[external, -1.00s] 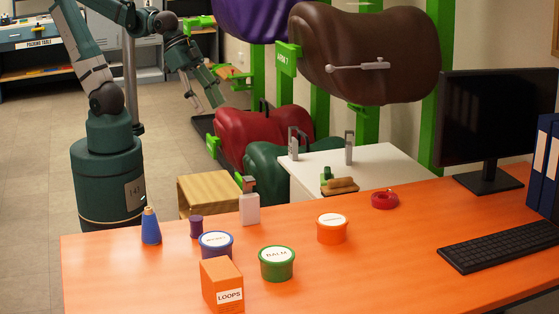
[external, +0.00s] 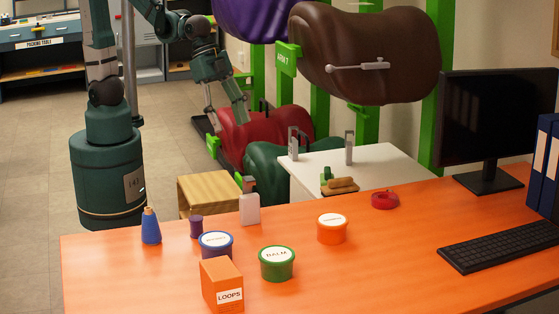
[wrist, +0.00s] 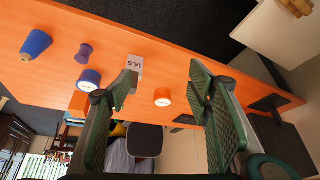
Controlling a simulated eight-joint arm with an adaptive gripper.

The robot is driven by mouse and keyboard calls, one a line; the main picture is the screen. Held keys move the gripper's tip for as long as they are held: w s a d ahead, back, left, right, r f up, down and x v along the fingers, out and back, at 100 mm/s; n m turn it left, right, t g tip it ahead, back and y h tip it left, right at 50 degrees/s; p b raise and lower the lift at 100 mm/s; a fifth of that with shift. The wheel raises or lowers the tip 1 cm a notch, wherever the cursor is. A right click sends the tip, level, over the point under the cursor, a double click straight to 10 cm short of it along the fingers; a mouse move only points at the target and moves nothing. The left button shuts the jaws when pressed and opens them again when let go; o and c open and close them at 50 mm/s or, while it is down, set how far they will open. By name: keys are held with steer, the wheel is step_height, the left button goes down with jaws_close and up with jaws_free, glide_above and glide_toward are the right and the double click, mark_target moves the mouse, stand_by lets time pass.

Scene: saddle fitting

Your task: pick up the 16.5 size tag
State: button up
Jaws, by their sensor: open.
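The 16.5 size tag (wrist: 136,64) is a white block with dark figures, lying among the things on the orange table in the wrist view. In the external view, a white upright piece (external: 249,208) with a brownish top stands near the table's far edge and seems to be the same tag; its figures do not show there. My gripper (external: 228,118) is open and empty beyond the table, above and behind the tag, in front of the red saddle. In the wrist view my gripper (wrist: 163,82) has its fingers wide apart, the left one beside the tag in the picture, apparently nearer the camera.
The orange table (external: 400,240) also holds a blue cone (external: 150,228), a purple spool (external: 196,227), a blue tub (external: 216,244), a green tub (external: 277,264), an orange tub (external: 332,230) and a LOOPS box (external: 221,285). A wooden box (external: 208,193) and red saddle (external: 265,138) stand beyond.

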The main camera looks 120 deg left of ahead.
mark_target(246, 189)
steer(key=w+d+f+m+p, duration=0.1)
steer(key=w+d+f, duration=0.2)
steer(key=d, duration=0.1)
steer(key=w+d+f+m+g+p, duration=0.1)
steer(key=w+d+f, duration=0.3)
steer(key=w+d+f+m+h+p, duration=0.1)
steer(key=w+d+f+p, duration=0.1)
steer(key=w+d+f, duration=0.1)
steer(key=shift+w+d+f+m+g, duration=0.4)
steer(key=shift+w+f, duration=0.15)
steer(key=shift+f, duration=0.05)
steer(key=shift+w+d+f, duration=0.1)
steer(key=shift+d+f, duration=0.15)
steer(key=shift+f, duration=0.1)
steer(key=shift+x, duration=1.3)
